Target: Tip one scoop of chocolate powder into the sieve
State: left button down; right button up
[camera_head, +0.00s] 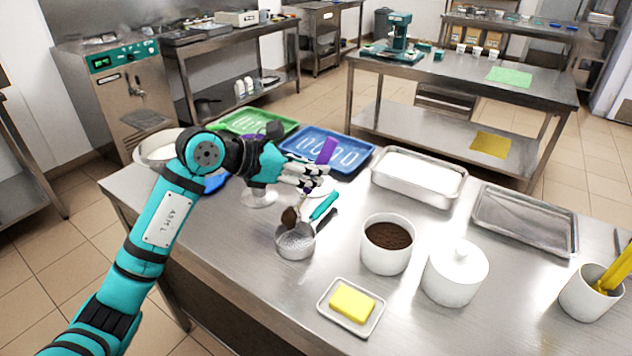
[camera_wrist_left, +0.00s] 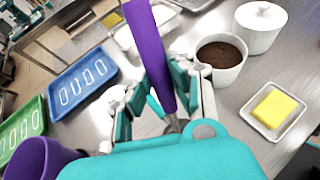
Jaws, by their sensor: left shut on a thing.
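My left gripper (camera_head: 308,178) is shut on the purple handle (camera_head: 326,150) of a scoop. The handle slants up between the fingers and also shows in the left wrist view (camera_wrist_left: 150,48). The scoop's end, with dark brown powder (camera_head: 289,216), is low over the back rim of the sieve (camera_head: 295,245). The sieve is a small grey metal one on the table, and its inside looks grey. A white pot of chocolate powder (camera_head: 388,259) stands to its right, also in the wrist view (camera_wrist_left: 221,73). The wrist view hides the scoop's end. My right gripper is out of view.
A butter dish (camera_head: 327,298) is in front, a lidded white jar (camera_head: 455,275) right of the pot. Metal trays (camera_head: 420,190) and a blue tray (camera_head: 362,154) lie behind. A teal handle (camera_head: 324,205) is close beside the sieve. Bare table lies at front left.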

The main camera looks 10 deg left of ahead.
pick_arm(q)
jog(key=shift+s+a+t+h+b, duration=0.4)
jog(key=shift+s+a+h+b, duration=0.1)
jog(key=shift+b, duration=1.15)
jog(key=shift+s+a+r+t+h+b, duration=0.25)
jog(key=shift+a+r+t+h+b, duration=0.15)
jog(key=shift+b, duration=0.5)
